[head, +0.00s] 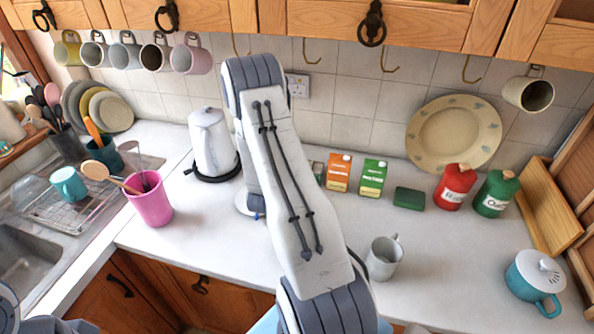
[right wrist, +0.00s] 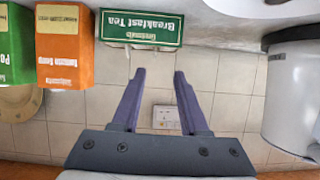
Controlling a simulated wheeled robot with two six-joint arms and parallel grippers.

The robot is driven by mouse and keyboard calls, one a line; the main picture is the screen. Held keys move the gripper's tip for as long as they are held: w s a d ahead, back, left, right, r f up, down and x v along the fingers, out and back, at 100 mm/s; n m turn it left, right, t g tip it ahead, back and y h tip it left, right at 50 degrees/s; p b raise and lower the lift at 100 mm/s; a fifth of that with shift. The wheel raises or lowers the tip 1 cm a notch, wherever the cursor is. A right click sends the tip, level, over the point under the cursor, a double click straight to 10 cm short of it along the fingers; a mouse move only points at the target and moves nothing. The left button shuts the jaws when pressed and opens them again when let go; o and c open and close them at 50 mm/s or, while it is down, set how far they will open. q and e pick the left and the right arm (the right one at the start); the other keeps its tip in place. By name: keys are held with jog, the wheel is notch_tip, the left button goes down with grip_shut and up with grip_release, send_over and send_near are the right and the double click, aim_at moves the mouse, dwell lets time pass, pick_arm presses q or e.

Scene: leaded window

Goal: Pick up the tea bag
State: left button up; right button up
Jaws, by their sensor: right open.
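A green Breakfast Tea box (right wrist: 142,27) shows upside down at the top of the right wrist view. In the head view only a sliver of it (head: 318,170) shows beside my right arm. Small pale shapes (right wrist: 128,47) sit along the box's top edge, facing my fingers; they look like tea bag paper, but are too small to tell apart. My right gripper (right wrist: 157,72) is open and empty, its two fingers pointing at that edge with a gap between. In the head view my right arm hides this gripper. My left gripper is not in view.
An orange Tomato Soup box (head: 338,172) and a green box (head: 372,178) stand beside the tea box. A white kettle (head: 212,142) stands on the other side. A mug (head: 384,257) stands near the front.

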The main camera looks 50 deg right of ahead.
jog(key=p+x, duration=0.1)
jog(key=x, duration=0.1)
jog(key=p+x, duration=0.1)
jog(key=x, duration=0.1)
jog(key=p+x, duration=0.1)
jog(key=x, duration=0.2)
jog(key=shift+s+d+r+p, duration=0.2)
jog(key=shift+s+p, duration=0.1)
jog(key=shift+s, duration=0.1)
jog(key=shift+w+d+f, duration=0.15)
jog(key=shift+d+f, duration=0.05)
jog(key=shift+f, duration=0.1)
grip_shut()
